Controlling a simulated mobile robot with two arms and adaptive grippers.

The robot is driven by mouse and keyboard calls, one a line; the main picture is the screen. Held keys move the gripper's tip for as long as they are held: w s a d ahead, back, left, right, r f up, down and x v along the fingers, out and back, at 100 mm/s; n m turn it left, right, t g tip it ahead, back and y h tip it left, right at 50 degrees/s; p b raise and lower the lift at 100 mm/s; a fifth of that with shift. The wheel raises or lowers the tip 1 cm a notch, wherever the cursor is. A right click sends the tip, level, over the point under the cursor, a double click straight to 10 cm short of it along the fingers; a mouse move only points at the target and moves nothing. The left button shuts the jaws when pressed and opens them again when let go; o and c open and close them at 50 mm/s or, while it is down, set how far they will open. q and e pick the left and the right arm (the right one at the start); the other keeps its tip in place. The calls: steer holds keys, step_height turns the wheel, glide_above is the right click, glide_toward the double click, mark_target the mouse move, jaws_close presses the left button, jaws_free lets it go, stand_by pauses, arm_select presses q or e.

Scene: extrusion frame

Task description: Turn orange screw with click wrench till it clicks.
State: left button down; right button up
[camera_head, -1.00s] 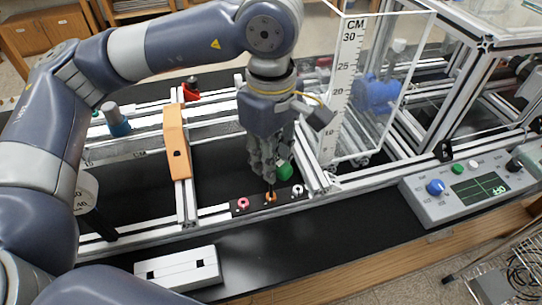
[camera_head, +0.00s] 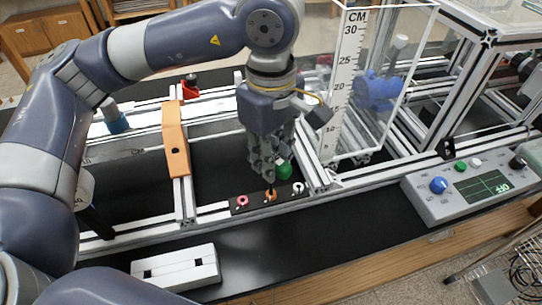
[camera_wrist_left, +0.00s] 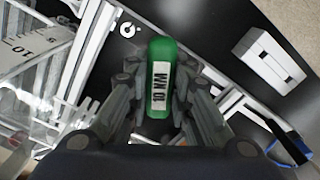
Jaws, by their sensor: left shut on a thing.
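The orange screw (camera_head: 270,196) sits in the middle of a black strip (camera_head: 238,208) on the frame's front rail, between a pink screw (camera_head: 243,201) and a white screw (camera_head: 298,188). My left gripper (camera_head: 268,172) is directly above it, pointing down, shut on the green-handled click wrench (camera_head: 284,169). In the left wrist view the wrench's green handle (camera_wrist_left: 160,60), labelled "10 NM", lies between the fingers. The wrench's dark tip reaches down to the orange screw in the head view; I cannot tell whether it is fully seated. The right gripper is not in view.
A clear panel with a centimetre ruler (camera_head: 345,75) stands close to the right of my left gripper. A control box (camera_head: 465,190) sits at the right, a white block (camera_head: 176,268) at the front left. An orange bar (camera_head: 176,140) crosses the frame to the left.

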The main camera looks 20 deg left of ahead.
arm_select(q)
steer(key=shift+f+m+b, duration=0.1)
steer(key=shift+m+b, duration=0.45)
steer(key=shift+m, duration=0.05)
steer(key=shift+m+b, duration=0.5)
stand_by(0.4)
steer(key=shift+m+b, duration=0.6)
steer(key=shift+m, duration=0.1)
steer(key=shift+d, duration=0.1)
